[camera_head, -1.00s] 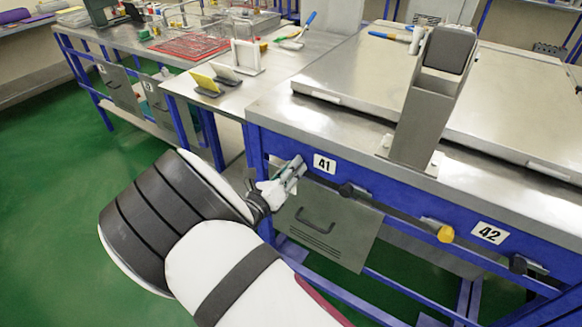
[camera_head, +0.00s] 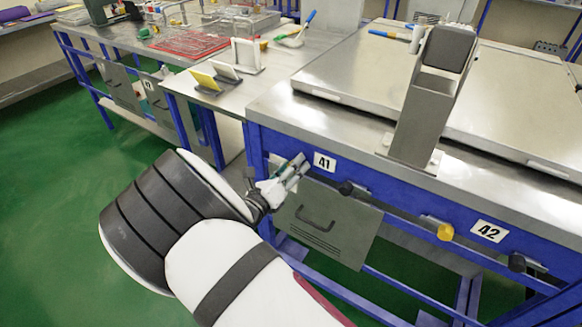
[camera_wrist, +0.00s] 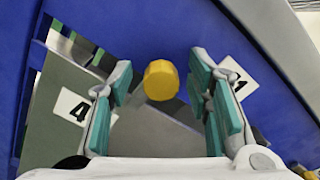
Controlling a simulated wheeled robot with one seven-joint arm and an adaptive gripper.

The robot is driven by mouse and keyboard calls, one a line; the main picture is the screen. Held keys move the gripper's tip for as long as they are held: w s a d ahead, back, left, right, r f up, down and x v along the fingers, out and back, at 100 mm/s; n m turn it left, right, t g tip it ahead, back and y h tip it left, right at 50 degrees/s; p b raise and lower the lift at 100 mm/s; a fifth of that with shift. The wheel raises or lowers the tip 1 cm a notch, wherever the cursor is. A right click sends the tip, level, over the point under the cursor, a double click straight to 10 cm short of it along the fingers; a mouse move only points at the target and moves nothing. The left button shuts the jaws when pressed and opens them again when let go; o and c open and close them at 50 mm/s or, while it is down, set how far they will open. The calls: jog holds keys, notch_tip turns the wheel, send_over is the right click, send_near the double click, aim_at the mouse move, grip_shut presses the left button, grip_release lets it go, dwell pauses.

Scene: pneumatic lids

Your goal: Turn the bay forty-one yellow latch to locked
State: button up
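My gripper (camera_head: 297,170) is at the blue front rail, just left of the white 41 label (camera_head: 324,162). In the wrist view its two teal-padded fingers (camera_wrist: 161,92) are open and apart. The yellow latch knob (camera_wrist: 161,80) appears in the gap between them, with visible space on both sides. I see no finger touching it; how deep it sits between the pads is unclear. In the head view this knob is hidden by my gripper. The 41 label also shows beside the right finger in the wrist view (camera_wrist: 237,84).
A grey drawer front (camera_head: 325,225) with a dark handle hangs below the rail. Another yellow knob (camera_head: 445,232) sits left of the 42 label (camera_head: 490,231). A grey upright post (camera_head: 430,110) stands on the steel bench top. Green floor is open at left.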

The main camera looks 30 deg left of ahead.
jog(key=s, duration=1.2)
jog(key=shift+a, duration=0.45)
